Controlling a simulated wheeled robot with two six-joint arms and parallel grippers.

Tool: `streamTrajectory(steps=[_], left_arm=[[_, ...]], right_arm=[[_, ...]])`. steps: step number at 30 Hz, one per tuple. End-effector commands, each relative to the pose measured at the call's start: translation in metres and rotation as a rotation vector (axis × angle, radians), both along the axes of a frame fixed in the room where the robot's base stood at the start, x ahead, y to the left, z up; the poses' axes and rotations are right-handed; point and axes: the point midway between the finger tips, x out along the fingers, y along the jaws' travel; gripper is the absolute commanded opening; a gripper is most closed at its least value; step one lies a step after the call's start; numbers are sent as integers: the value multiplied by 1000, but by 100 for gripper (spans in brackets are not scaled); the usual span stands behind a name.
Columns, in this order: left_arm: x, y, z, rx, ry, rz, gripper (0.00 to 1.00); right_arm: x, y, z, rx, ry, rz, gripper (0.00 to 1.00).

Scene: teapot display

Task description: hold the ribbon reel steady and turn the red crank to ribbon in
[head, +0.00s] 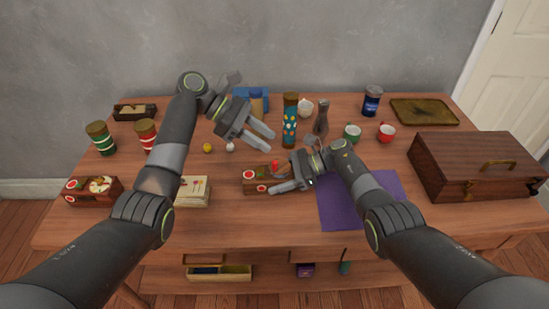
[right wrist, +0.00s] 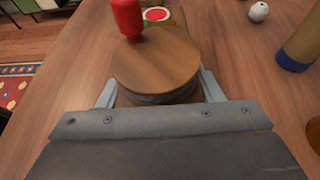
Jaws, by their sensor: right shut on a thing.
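The ribbon reel (head: 257,182) is a wooden piece with a round red-and-white label, standing at the middle front of the table. Its red crank knob (head: 275,167) stands up from it. In the right wrist view, the reel's round wooden top (right wrist: 157,62) fills the middle, with the red knob (right wrist: 127,18) at its far edge. My right gripper (head: 279,178) is shut on the reel, with a finger on each side of it. My left gripper (head: 265,137) is open and empty above the table, behind the reel and apart from the knob. No ribbon is clearly visible.
A purple cloth (head: 350,200) lies right of the reel, under my right arm. A patterned cylinder (head: 290,125) and a grey bottle (head: 321,117) stand behind. A wooden case (head: 470,170) is at right. A stack of cards (head: 193,191) lies left of the reel.

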Motion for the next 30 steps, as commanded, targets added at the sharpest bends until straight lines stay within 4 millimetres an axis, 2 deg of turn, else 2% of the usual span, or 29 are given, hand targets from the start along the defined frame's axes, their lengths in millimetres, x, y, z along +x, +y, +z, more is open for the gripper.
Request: streamTrajectory(steps=[9,17,23,30], left_arm=[[-8,37,-3,156,-35,265,37],[-13,52,-1,200,-49,388,37],[-12,43,-12,202,-45,401,37],[-7,10,-45,202,-42,398,37]], right_arm=[[0,0,-1,0,2,-1,26],[0,0,-1,0,2,0,26],[0,0,-1,0,2,0,26],[0,0,-1,0,2,0,26]])
